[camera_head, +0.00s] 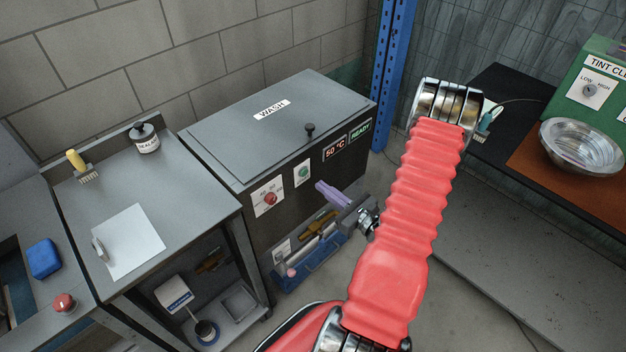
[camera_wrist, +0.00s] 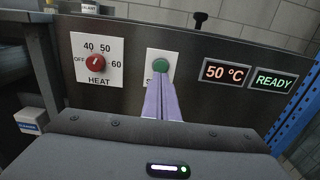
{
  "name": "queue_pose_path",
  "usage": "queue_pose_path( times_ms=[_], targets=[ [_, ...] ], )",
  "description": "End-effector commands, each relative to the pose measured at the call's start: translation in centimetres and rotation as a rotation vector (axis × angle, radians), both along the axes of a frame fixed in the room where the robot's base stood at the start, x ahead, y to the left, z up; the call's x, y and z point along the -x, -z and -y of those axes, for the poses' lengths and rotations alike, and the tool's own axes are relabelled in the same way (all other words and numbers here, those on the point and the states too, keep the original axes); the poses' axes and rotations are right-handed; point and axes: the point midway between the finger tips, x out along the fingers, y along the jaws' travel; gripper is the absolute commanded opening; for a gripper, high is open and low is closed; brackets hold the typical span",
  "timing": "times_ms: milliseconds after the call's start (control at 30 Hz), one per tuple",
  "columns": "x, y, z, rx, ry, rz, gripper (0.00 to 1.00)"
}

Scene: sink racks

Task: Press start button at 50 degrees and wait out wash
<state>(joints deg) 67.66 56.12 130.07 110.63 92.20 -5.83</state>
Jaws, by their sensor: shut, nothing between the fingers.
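The wash unit (camera_head: 233,128) is a dark box with a closed lid labelled WASH. Its front carries a red heat knob (camera_wrist: 96,63) on a white dial plate marked OFF, 40, 50 and 60. A green round button (camera_wrist: 160,65) sits on a white plate to the right of the knob. The displays read "50 °C" (camera_wrist: 227,73) and "READY" (camera_wrist: 275,81). My gripper (camera_wrist: 162,82), with purple fingers, is shut and empty. Its tips are just below the green button in the wrist view and cover part of its plate; I cannot tell whether they touch.
A grey bench (camera_head: 185,190) with a sealant jar (camera_head: 145,138), a brush (camera_head: 82,166) and a paper sheet (camera_head: 128,241) stands left. A blue post (camera_head: 392,75) rises behind the wash unit's right end. A metal bowl (camera_head: 581,147) is on the right bench.

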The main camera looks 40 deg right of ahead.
Motion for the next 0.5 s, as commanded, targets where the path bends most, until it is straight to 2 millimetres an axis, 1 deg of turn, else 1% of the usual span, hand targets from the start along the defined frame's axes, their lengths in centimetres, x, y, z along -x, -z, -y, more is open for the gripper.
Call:
queue_pose_path(
  times_ms=[33,300,500],
  targets=[
    [-0.7,0.0,-0.1,0.001,-0.003,0.000,0.00],
    [-3.8,0.0,-0.2,0.001,-0.003,0.000,0.00],
    [-5.2,0.0,-0.2,-0.001,-0.001,-0.001,0.00]
  ],
)
